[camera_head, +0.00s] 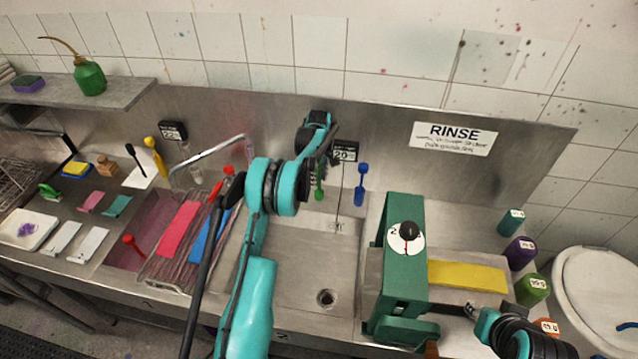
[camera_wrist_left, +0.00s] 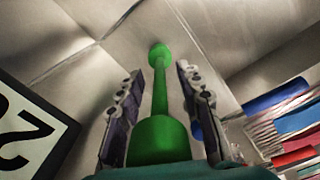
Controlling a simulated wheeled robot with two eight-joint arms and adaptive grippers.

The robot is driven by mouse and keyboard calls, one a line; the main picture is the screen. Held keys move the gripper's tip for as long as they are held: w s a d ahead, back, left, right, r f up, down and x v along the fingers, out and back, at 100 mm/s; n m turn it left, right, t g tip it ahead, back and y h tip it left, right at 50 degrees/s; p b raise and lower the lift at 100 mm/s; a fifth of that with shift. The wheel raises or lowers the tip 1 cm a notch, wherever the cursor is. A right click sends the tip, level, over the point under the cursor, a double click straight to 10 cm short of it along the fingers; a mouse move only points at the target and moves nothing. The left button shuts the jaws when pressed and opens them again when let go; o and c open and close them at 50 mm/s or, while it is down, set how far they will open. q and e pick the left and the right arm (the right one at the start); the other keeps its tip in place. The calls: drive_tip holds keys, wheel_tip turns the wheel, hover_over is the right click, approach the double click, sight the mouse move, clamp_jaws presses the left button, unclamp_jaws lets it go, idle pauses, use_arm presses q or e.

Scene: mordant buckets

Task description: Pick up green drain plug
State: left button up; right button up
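The green drain plug (camera_head: 319,187) hangs upright against the steel back wall of the sink, left of a similar blue one. My left gripper (camera_head: 326,146) is up at the wall, just above the plug's visible part; its own arm hides some of the area. In the left wrist view the plug (camera_wrist_left: 160,95) runs between the two fingers of my left gripper (camera_wrist_left: 160,72), its wide end near the palm. Gaps show between the fingertips and the thin stem, so the fingers stand open around it. My right gripper (camera_head: 476,314) is at the lower right, and its fingers are unclear.
The blue plug (camera_head: 361,183) hangs close to the right. A number sign (camera_head: 344,152) is on the wall beside the gripper. The sink basin (camera_head: 300,273) below is empty. A green press (camera_head: 398,270) stands to the right, a rack with coloured cloths (camera_head: 180,232) to the left.

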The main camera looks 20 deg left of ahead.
use_arm(q)
clamp_jaws()
drive_tip(key=shift+r, duration=0.15)
